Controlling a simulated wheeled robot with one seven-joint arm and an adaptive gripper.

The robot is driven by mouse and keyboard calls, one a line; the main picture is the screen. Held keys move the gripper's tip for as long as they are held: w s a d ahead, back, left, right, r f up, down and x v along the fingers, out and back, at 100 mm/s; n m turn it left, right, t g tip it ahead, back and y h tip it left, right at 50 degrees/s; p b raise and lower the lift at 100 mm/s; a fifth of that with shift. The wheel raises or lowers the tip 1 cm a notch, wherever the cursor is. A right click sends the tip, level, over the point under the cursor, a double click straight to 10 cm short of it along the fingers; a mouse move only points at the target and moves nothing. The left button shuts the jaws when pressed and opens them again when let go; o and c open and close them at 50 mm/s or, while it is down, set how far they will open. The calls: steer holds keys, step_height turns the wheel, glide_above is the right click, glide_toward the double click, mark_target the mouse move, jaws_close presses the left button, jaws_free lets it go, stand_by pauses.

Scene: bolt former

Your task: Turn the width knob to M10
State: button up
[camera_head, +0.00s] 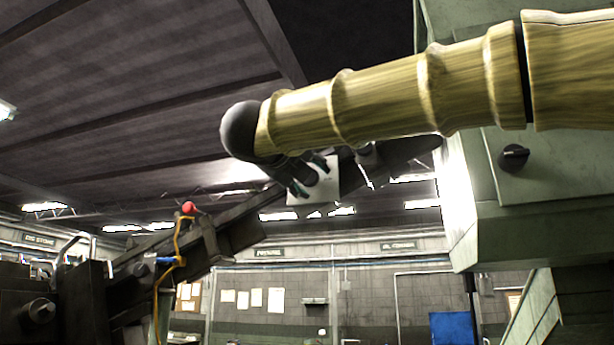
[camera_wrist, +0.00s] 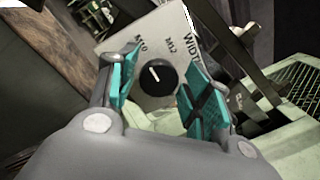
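The width knob (camera_wrist: 157,77) is a round black dial on a pale metal plate (camera_wrist: 118,44). M10, M12 and part of the word WIDTH show on the plate. The knob's white mark points up and left, roughly toward M10. My gripper (camera_wrist: 159,66) is open, with a teal finger on each side of the knob. A gap shows between the fingers and the knob. The left finger covers part of the plate's left side. In the head view, my gripper (camera_head: 316,166) is in front of the white plate (camera_head: 328,188); the knob cannot be made out there.
A green machine housing (camera_head: 560,180) with another black knob (camera_head: 514,157) stands at the right of the head view. A dark sloping beam (camera_head: 225,245) with a red button (camera_head: 188,207) is at the lower left. A mesh grating (camera_wrist: 298,82) shows at the right of the wrist view.

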stand_by(0.3)
steer(key=v, duration=1.2)
stand_by(0.3)
